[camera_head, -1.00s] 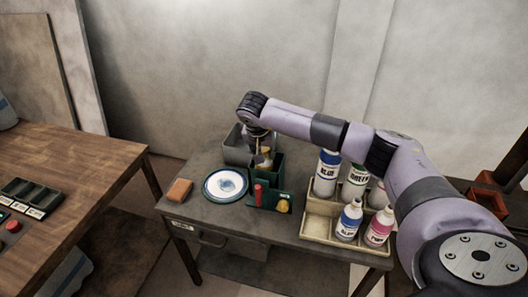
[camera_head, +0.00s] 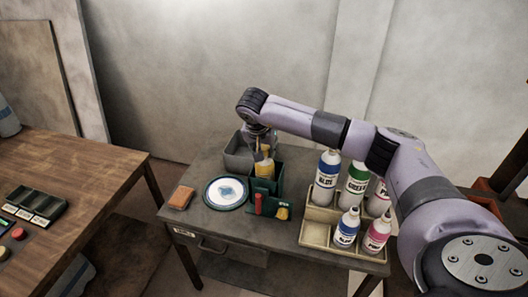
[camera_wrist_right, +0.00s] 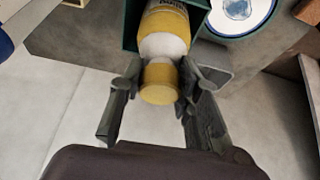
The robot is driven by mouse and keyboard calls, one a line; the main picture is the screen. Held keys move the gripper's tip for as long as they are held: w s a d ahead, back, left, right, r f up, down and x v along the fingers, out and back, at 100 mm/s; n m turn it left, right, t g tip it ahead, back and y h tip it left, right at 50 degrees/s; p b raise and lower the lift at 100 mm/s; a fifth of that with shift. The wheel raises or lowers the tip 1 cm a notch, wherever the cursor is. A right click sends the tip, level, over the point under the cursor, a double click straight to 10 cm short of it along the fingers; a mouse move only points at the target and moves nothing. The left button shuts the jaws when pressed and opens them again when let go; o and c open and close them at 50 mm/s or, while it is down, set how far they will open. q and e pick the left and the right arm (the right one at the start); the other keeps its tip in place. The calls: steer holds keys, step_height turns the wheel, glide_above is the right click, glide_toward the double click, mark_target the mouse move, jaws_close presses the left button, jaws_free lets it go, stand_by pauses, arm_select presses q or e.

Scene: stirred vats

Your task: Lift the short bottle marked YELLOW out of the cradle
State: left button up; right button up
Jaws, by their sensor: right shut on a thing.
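The short bottle with a yellow label and yellow cap (camera_head: 265,167) stands upright at the green cradle (camera_head: 283,172) on the grey table. In the right wrist view, my right gripper (camera_wrist_right: 160,88) is shut on the neck and cap of this yellow bottle (camera_wrist_right: 164,40), one finger on each side. In the head view my right gripper (camera_head: 262,146) comes down from above onto the bottle. Green walls stand around the lower part of the bottle, and I cannot tell whether its bottom is clear of them. My left gripper is in neither view.
A beige tray (camera_head: 314,236) with several blue, green and pink bottles stands right of the cradle. A white plate (camera_head: 226,192) and an orange sponge (camera_head: 180,198) lie left of it. A grey bin (camera_head: 236,154) stands behind. A wooden table (camera_head: 90,170) is at the left.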

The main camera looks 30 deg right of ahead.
steer(key=shift+r+p, duration=3.15)
steer(key=shift+r, duration=1.95)
steer(key=s+a, duration=0.7)
steer(key=s, duration=0.4)
steer(key=shift+p, duration=0.45)
steer(key=shift+a, duration=0.1)
